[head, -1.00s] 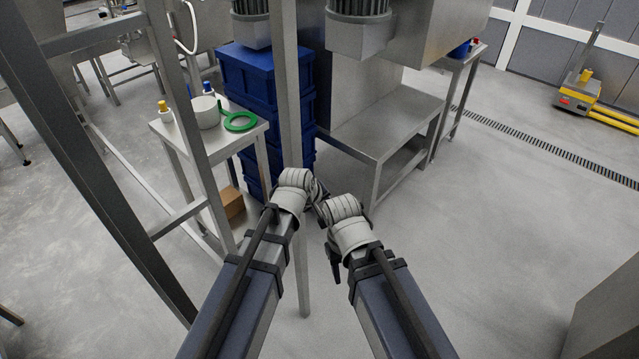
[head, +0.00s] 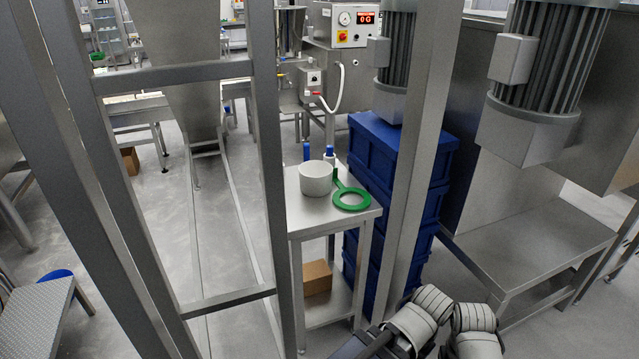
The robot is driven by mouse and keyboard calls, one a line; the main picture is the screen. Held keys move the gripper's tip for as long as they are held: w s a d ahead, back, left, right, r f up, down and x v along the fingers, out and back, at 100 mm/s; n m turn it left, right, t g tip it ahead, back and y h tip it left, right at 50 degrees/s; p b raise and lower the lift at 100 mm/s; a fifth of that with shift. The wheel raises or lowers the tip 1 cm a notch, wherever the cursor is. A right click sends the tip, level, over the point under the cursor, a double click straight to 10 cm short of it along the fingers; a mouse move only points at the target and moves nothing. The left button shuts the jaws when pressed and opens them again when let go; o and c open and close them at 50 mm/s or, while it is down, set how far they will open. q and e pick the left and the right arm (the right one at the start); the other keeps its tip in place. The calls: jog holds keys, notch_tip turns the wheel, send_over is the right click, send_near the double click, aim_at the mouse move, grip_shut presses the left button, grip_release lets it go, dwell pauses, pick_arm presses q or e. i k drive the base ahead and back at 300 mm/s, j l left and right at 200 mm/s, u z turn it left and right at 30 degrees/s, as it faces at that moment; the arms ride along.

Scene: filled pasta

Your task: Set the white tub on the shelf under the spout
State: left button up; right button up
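A plain white tub (head: 316,180) stands upright on the top of a small steel table (head: 300,218), left of a green ring with a handle (head: 352,198). I cannot pick out for sure which part is the spout; a steel machine with a red display (head: 342,25) and a white hose stands behind the table. My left arm's wrist (head: 418,318) and my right arm's wrist (head: 474,325) show at the bottom, right of the table and well apart from the tub. Their fingers are hidden, so I cannot see whether they are open.
Steel frame posts (head: 277,150) stand between me and the room, one passing just left of the small table. Blue crates (head: 400,150) are stacked right of it. A cardboard box (head: 317,278) sits on its lower shelf. A steel bench (head: 530,240) is at right.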

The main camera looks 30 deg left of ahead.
aim_at(292, 109)
jog(key=i+l+u, duration=0.15)
jog(key=l+u, duration=0.2)
jog(key=l, duration=0.35)
jog(key=l+u, duration=0.35)
jog(key=l, duration=0.35)
jog(key=i+l+u, duration=0.65)
jog(key=l, duration=0.15)
jog(key=i+l+u, duration=0.3)
jog(key=l, duration=0.25)
jog(key=k+j, duration=0.05)
